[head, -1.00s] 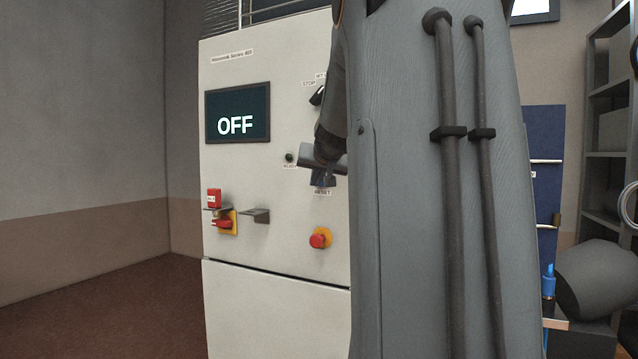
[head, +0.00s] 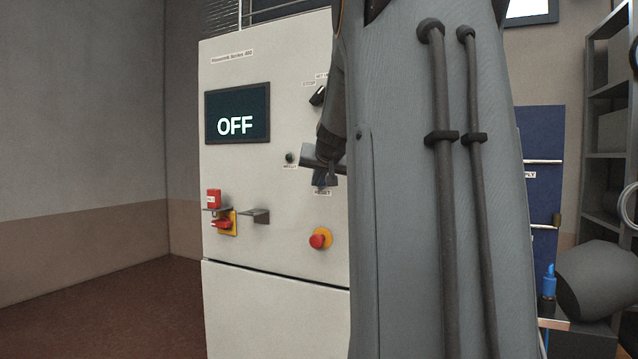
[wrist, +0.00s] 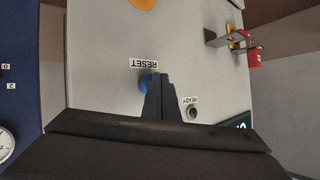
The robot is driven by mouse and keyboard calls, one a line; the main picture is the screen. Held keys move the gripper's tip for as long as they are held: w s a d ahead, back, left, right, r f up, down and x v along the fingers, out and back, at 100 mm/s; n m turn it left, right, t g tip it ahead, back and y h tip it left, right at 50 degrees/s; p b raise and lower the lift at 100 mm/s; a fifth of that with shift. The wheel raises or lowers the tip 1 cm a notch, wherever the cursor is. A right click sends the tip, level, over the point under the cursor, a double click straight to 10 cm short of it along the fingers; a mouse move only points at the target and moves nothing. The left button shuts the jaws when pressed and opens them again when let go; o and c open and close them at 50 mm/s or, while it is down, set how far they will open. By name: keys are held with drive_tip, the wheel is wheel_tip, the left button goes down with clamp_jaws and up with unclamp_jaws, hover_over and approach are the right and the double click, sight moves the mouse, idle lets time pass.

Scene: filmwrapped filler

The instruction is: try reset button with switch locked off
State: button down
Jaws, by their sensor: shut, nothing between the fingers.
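The grey machine cabinet (head: 280,225) stands ahead, with its screen (head: 237,113) reading OFF. In the head view my gripper (head: 325,180) hides most of the button.
A red emergency stop (head: 318,240) on a yellow ring sits below the RESET label. A dark ready lamp (head: 290,158) and a black selector knob (head: 317,96) are near my gripper. A blue board (head: 543,160) stands at right.

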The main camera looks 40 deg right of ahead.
drive_tip(key=shift+w+d, duration=0.25)
drive_tip(key=shift+d, duration=0.35)
idle(0.5)
drive_tip(key=shift+a, duration=0.15)
drive_tip(key=shift+s+a, duration=0.25)
drive_tip(key=shift+a, duration=0.3)
drive_tip(key=shift+s+a, duration=0.25)
drive_tip(key=shift+a, duration=0.25)
drive_tip(key=shift+a, duration=0.15)
drive_tip(key=a, duration=0.1)
drive_tip(key=s+a+p, duration=0.1)
drive_tip(key=a, duration=0.1)
drive_tip(key=s+a+p, duration=0.1)
drive_tip(key=shift+a, duration=0.15)
drive_tip(key=shift+f, duration=0.1)
idle(0.7)
